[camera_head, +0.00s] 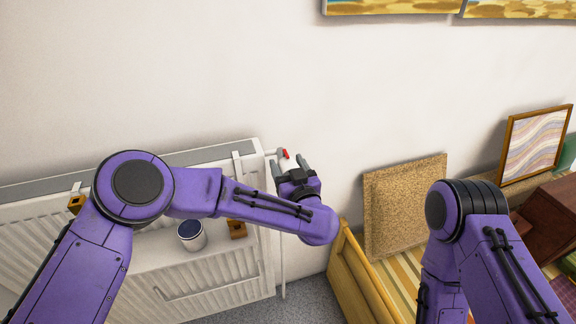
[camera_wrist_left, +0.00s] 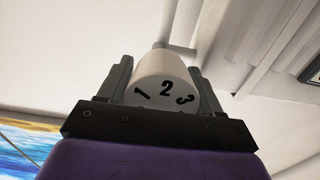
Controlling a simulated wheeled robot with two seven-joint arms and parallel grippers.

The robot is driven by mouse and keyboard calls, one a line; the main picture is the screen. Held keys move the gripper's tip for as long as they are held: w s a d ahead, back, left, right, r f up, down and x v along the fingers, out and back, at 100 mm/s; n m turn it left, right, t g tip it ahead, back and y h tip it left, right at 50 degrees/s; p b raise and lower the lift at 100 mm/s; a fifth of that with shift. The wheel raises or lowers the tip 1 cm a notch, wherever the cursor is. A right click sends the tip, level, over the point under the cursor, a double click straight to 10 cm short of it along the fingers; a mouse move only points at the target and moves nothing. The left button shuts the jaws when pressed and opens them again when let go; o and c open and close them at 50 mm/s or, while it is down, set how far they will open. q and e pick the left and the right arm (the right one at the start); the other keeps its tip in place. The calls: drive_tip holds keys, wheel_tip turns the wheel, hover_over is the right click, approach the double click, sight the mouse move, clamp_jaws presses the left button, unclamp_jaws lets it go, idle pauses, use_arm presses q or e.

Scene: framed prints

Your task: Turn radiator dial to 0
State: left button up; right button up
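The radiator dial is a white cylinder with black numerals; 1, 2 and 3 show on it in the left wrist view (camera_wrist_left: 165,75). In the head view the dial (camera_head: 288,163) is at the radiator's upper right corner, partly hidden, with a red part beside it. My left gripper (camera_head: 289,162) is around the dial, one finger on each side. In the left wrist view, slim gaps seem to show between fingers and dial, and I cannot tell whether they touch it. The white radiator (camera_head: 215,270) is behind my left arm. My right gripper is out of view; only my right arm shows.
A mug (camera_head: 191,236) and small wooden blocks (camera_head: 237,229) are at the radiator, near my left arm. A wooden bed frame (camera_head: 350,270), a cork-like panel (camera_head: 405,205) and a framed print (camera_head: 535,145) stand to the right. The wall above the dial is bare.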

use_arm(q)
drive_tip(key=shift+n, duration=0.3)
drive_tip(key=n+b, duration=0.2)
drive_tip(key=n, duration=0.1)
drive_tip(key=shift+n, duration=0.4)
drive_tip(key=shift+a+n+b, duration=0.1)
drive_tip(key=shift+n+b, duration=0.8)
drive_tip(key=shift+n, duration=0.3)
drive_tip(key=o, duration=0.9)
drive_tip(key=shift+o, duration=0.2)
drive_tip(key=shift+s, duration=0.1)
